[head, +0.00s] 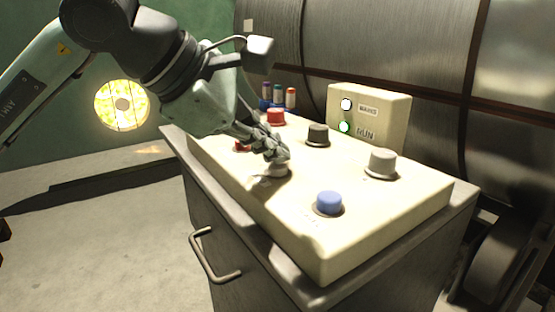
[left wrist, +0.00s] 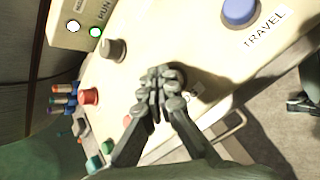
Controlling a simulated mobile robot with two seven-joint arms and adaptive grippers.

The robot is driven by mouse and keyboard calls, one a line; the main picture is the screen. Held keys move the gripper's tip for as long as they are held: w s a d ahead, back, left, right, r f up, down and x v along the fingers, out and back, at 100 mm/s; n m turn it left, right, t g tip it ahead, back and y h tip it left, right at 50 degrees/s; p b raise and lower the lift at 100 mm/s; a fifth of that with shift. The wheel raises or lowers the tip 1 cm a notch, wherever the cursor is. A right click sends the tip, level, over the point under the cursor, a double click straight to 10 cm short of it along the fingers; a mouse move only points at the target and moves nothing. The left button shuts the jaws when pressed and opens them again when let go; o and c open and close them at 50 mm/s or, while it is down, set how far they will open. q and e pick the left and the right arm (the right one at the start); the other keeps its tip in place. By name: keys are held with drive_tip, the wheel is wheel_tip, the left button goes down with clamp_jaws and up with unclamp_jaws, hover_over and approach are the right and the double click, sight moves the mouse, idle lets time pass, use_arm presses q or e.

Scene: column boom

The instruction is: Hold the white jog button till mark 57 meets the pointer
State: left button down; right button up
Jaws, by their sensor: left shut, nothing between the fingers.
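A pale, whitish button (head: 276,171) sits on the cream control panel (head: 316,245), and my left gripper (head: 278,157) is right over it. The fingertips cover its top and seem to touch it; I cannot tell how far it is pressed. In the left wrist view my left gripper (left wrist: 163,85) has its fingers together with nothing between them, pointing at the panel, and they hide the button. No numbered marks or pointer can be made out.
A lamp box (head: 390,100) shows lit white and green RUN lamps. A large metal cylinder (head: 400,40) lies behind.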

sight(273, 167)
use_arm(q)
drive_tip(key=shift+r, duration=0.1)
idle(0.4)
drive_tip(key=shift+r+p, duration=0.45)
drive_tip(key=shift+r, duration=0.4)
drive_tip(key=shift+r+p, duration=1.4)
drive_tip(key=shift+r, duration=1.15)
